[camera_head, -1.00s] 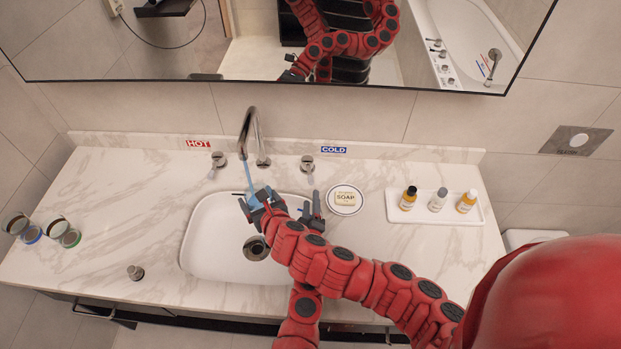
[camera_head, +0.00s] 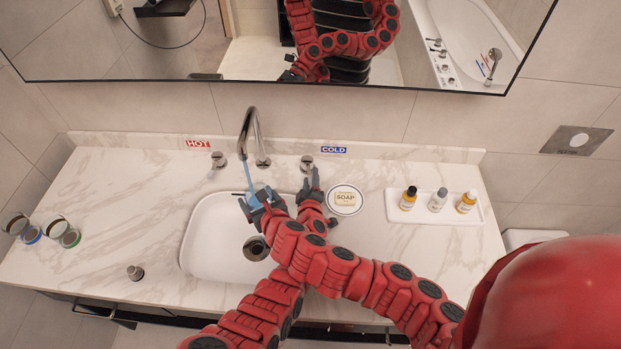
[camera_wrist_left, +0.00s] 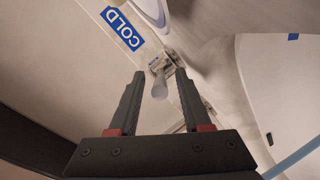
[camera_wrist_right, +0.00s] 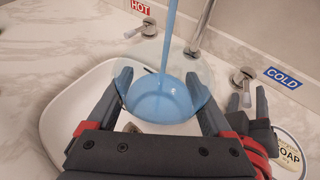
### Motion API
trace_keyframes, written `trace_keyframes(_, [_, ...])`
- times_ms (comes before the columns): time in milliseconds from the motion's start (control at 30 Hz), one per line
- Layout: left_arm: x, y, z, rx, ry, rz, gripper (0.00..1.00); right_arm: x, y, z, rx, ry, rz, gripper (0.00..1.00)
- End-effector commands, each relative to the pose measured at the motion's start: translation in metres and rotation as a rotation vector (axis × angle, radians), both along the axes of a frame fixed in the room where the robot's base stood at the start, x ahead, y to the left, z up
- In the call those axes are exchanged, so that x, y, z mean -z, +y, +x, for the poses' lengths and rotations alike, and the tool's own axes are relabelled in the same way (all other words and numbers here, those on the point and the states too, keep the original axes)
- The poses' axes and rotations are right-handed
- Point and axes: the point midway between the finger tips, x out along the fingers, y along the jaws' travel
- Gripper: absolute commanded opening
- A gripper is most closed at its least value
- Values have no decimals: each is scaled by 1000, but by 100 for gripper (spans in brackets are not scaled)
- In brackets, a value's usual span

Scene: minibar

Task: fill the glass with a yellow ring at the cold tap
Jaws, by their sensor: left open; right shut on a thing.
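My right gripper (camera_head: 262,199) is shut on a clear glass (camera_wrist_right: 160,103) above the sink, under the spout (camera_head: 251,125). A blue water stream (camera_wrist_right: 168,45) runs into the glass, and blue water shows inside. Its ring is hidden. My left gripper (camera_head: 312,184) is open, just in front of the cold tap handle (camera_head: 307,163), below the COLD label (camera_head: 333,150). In the left wrist view the handle (camera_wrist_left: 160,82) appears between the open fingertips; I cannot tell whether they touch it. The hot tap handle (camera_head: 218,160) stands left of the spout.
Two glasses (camera_head: 66,233) with blue and green rings stand at the far left. A soap dish (camera_head: 345,208) and a tray of bottles (camera_head: 407,214) lie right of the white sink (camera_head: 205,235). My forearms cross close together. The left counter is mostly clear.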

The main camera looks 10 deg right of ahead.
Motion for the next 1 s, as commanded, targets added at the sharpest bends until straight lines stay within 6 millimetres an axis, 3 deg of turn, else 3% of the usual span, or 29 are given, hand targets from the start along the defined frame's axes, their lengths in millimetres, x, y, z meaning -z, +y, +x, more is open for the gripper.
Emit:
trace_keyframes(367, [-1,0,3,-3,-2,-3,48,-1,0,0,0,-2,1,15])
trace_keyframes(400, [-1,0,3,-2,-2,-2,47,-1,0,0,0,-1,0,15])
trace_keyframes(667, [-1,0,3,-2,-2,-2,0,-1,0,0,0,-2,1,15])
trace_keyframes(1000, [-1,0,3,-3,-3,-2,0,-1,0,0,0,-2,1,15])
